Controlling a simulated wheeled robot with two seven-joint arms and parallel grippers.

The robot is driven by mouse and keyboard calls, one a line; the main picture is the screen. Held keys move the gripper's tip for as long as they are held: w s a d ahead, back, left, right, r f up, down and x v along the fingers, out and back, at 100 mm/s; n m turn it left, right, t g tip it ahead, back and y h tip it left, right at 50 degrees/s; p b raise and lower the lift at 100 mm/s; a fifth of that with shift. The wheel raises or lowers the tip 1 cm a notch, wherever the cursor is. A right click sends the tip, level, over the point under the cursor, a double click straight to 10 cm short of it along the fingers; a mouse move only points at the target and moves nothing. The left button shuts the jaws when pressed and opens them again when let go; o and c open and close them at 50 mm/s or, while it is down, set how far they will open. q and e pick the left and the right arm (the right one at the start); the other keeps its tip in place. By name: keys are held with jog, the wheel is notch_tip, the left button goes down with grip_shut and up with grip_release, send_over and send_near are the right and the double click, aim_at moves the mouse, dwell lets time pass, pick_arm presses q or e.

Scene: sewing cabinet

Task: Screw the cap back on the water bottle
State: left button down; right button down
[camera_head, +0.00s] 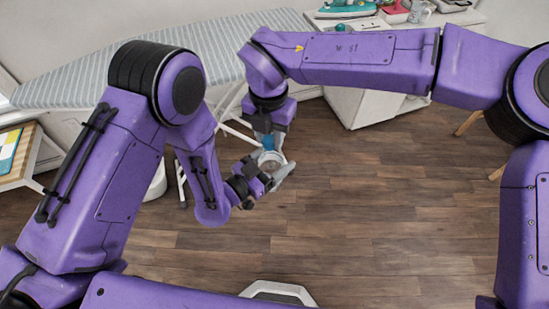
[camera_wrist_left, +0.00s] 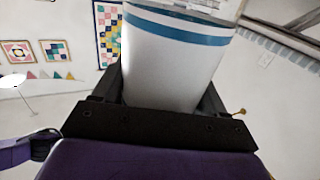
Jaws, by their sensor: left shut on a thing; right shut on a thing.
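The water bottle (camera_head: 271,160) is held in mid-air over the floor, mostly hidden by grippers in the head view. In the left wrist view it is a pale cylinder (camera_wrist_left: 172,65) with a blue band, its top cut off by the frame. My left gripper (camera_head: 274,176) is shut around its side. My right gripper (camera_head: 269,134) points down from directly above, shut on a small blue piece, which looks like the cap (camera_head: 268,143). The cap is right over the bottle's top; I cannot tell whether they touch or whether the cap is threaded on.
A striped ironing board (camera_head: 170,62) stands behind my arms. A white table (camera_head: 455,18) with an iron (camera_head: 347,7) and other items is at the back right. A small wooden side table (camera_head: 22,160) is at the left.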

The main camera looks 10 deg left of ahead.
jog(key=c, duration=0.7)
grip_release()
jog(key=shift+s, duration=0.1)
notch_tip(320, 180, up, 12)
